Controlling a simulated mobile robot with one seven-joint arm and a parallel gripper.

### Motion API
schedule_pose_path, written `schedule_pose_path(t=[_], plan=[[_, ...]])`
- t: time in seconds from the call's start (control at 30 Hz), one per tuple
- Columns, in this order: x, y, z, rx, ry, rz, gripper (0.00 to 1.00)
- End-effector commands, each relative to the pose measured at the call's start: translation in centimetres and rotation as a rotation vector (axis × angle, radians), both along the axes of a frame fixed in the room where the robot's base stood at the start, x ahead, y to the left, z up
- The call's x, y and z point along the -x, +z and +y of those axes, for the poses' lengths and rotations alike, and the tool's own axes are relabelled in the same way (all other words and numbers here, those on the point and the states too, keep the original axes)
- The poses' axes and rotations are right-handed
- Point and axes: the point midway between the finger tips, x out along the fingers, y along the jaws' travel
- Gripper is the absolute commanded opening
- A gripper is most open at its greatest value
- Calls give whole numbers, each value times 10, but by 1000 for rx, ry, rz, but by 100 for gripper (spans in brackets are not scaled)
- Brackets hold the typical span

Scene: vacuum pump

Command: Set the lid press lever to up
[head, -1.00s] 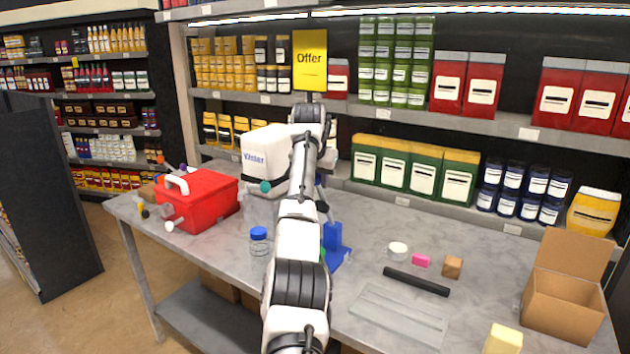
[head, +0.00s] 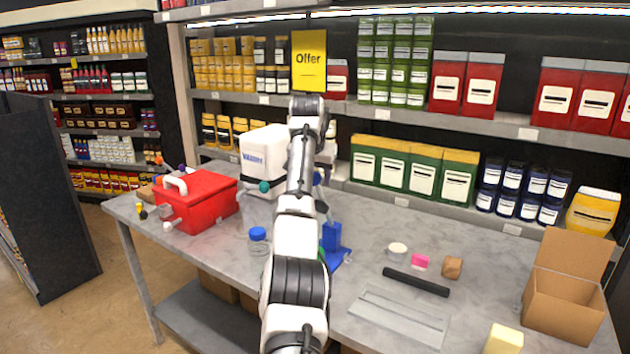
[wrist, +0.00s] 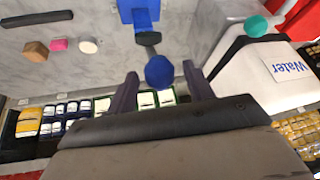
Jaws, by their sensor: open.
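The blue press stand (head: 332,237) rises from a blue base on the table, just right of my arm in the head view. In the wrist view the stand (wrist: 140,12) is at the top. A dark lever stem (wrist: 148,38) leads from it to a round blue knob (wrist: 159,72). I take this for the lid press lever; its exact tilt is unclear. My gripper (wrist: 160,80) is open, with one finger on each side of the knob. I cannot tell whether either finger touches it. My arm hides the gripper in the head view.
A white Water container (head: 264,155) stands close behind my arm, with a teal knob (head: 264,187) in front. A red box (head: 203,200) and a blue-lidded jar (head: 258,245) are left. A black bar (head: 416,282), small blocks and an open carton (head: 565,290) are right.

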Motion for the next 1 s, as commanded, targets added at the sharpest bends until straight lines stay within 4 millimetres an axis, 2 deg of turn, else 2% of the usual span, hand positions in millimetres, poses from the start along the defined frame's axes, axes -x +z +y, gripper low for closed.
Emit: schedule_pose_path(t=[0.3, 0.5, 0.7, 1.0], plan=[[34, 63, 7, 1, 0, -6, 52], [50, 94, 11, 0, 0, -3, 52], [57, 105, 12, 0, 0, -2, 52], [57, 106, 12, 0, 0, -1, 52]])
